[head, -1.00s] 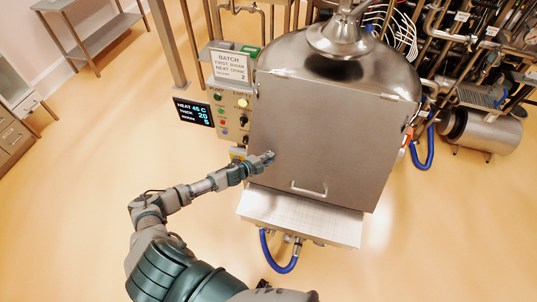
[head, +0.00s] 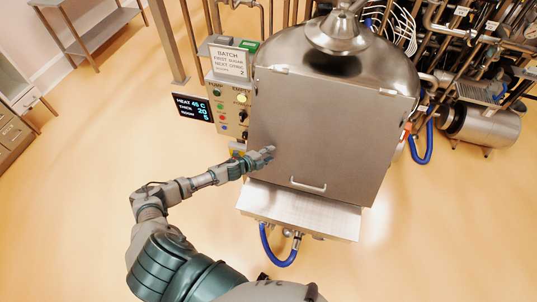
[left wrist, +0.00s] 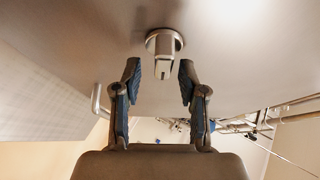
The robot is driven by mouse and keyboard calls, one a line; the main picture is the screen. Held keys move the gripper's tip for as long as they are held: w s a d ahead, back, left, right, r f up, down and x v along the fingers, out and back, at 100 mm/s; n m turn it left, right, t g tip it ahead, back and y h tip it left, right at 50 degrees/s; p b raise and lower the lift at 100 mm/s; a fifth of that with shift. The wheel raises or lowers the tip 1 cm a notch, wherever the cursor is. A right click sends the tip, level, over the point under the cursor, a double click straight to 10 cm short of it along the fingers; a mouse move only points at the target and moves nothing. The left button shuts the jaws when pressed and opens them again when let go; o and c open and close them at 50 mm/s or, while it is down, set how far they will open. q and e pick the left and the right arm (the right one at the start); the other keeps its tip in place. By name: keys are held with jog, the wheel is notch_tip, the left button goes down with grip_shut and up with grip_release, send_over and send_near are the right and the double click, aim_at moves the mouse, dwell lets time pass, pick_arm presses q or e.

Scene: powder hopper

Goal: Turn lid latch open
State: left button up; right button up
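The steel hopper's lid is a large brushed panel (head: 325,135) with a bar handle (head: 308,187) near its lower edge. The lid latch, a small round metal knob with a protruding tab (left wrist: 164,46), sits on the panel in the left wrist view. My left gripper (head: 268,155) is at the panel's left side in the head view. It is open; in the left wrist view its two fingers (left wrist: 160,80) point at the latch, with the tab between and just beyond the fingertips. I see no clear contact. In the head view the gripper hides the latch. My right gripper is out of view.
A control panel with buttons (head: 232,112) and a dark display (head: 194,107) stand left of the hopper. A steel tray (head: 300,211) juts out below the lid, with a blue hose (head: 277,258) under it. Pipes and a steel tank (head: 483,128) are at right.

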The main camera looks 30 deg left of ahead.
pick_arm(q)
jog(key=shift+s+a+r, duration=0.1)
jog(key=shift+s+a, duration=0.05)
jog(key=shift+s, duration=0.05)
jog(key=v, duration=1.1)
jog(key=shift+s, duration=0.2)
